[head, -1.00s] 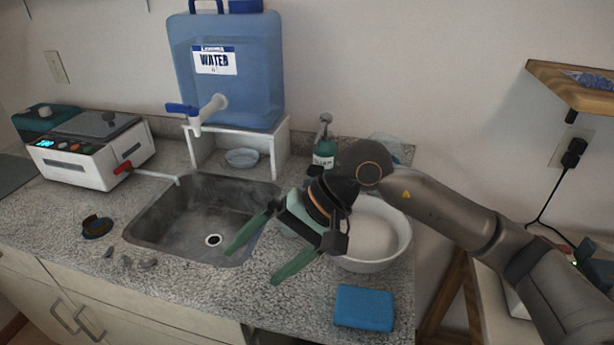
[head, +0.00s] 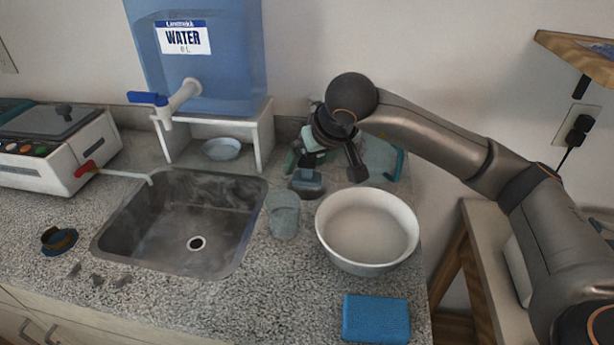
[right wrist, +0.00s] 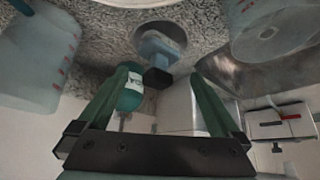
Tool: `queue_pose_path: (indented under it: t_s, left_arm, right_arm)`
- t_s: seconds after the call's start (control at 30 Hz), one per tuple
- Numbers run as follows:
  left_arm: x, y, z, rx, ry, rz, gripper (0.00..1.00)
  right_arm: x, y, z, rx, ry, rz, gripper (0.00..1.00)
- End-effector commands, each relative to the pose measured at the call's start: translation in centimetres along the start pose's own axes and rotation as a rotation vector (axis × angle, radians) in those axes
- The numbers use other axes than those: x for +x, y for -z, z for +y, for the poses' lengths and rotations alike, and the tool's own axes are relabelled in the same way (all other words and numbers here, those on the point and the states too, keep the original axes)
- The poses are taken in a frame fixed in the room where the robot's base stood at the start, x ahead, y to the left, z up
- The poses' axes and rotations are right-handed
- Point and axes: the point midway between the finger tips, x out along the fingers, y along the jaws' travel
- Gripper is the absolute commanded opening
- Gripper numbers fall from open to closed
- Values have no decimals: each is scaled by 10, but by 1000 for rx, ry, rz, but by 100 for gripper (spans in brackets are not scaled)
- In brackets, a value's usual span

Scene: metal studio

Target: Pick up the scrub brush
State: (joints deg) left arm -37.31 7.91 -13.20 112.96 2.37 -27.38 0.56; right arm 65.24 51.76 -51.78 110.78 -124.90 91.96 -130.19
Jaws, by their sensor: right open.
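The scrub brush (head: 307,185) looks like a small blue block with a dark top. It stands on the counter behind the cup and left of the white bowl. My right gripper (head: 306,160) is just behind and above it, partly hidden by its own wrist. In the right wrist view the brush (right wrist: 158,46) lies ahead of the open green fingers, roughly centred between their tips. The fingers hold nothing, and I cannot tell whether they touch it. My left gripper is not in view.
A translucent cup (head: 284,216) and white bowl (head: 368,262) stand in front of the brush. The sink (head: 150,262) and white stand (head: 266,140) are left. A clear pitcher (head: 381,158) is close right. A green bottle (right wrist: 130,92) shows beside a finger. A blue sponge (head: 376,318) lies in front.

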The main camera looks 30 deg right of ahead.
Motion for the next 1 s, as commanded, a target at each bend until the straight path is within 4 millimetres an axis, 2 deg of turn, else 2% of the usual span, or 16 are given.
queue_pose_path:
  t_s: [0.4, 0.67, 1.0]
  left_arm:
    - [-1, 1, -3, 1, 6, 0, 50]
    - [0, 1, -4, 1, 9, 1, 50]
    - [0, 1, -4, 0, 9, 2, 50]
  right_arm:
    - [50, 0, 2, 2, 2, -2, 100]
    - [54, 0, 2, 1, 1, 0, 100]
    - [54, 0, 2, 1, 1, 0, 64]
